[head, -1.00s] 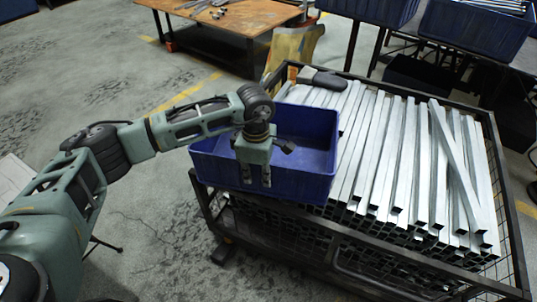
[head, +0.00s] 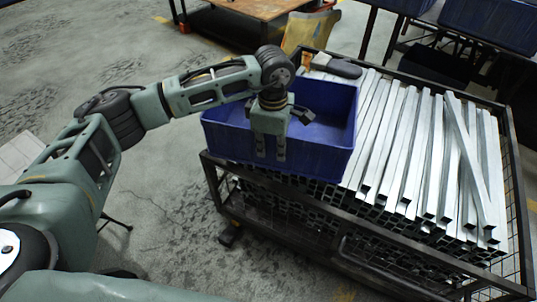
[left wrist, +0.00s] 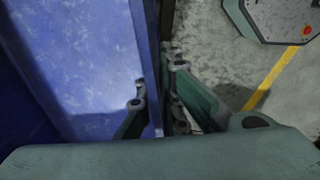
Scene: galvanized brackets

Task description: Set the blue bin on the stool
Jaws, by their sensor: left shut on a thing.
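The blue bin (head: 320,128) sits at the left end of the mesh cart, beside the metal tubes. It looks upright and empty. My left gripper (head: 270,150) comes down over its near wall and is shut on it, one finger on each side. The left wrist view shows the wall of the bin (left wrist: 80,60) between the fingers, with the floor beyond. I cannot clearly make out a stool. A pale flat surface (head: 14,153) at the left edge, with a thin dark leg near it behind my arm, may be part of one. My right gripper is not in view.
The dark mesh cart (head: 345,240) holds many galvanized tubes (head: 415,150). A dark grey item (head: 340,67) lies on them behind the bin. A wooden-topped table (head: 262,8) and a yellowish object (head: 308,30) stand behind. The floor (head: 165,205) left of the cart is largely open.

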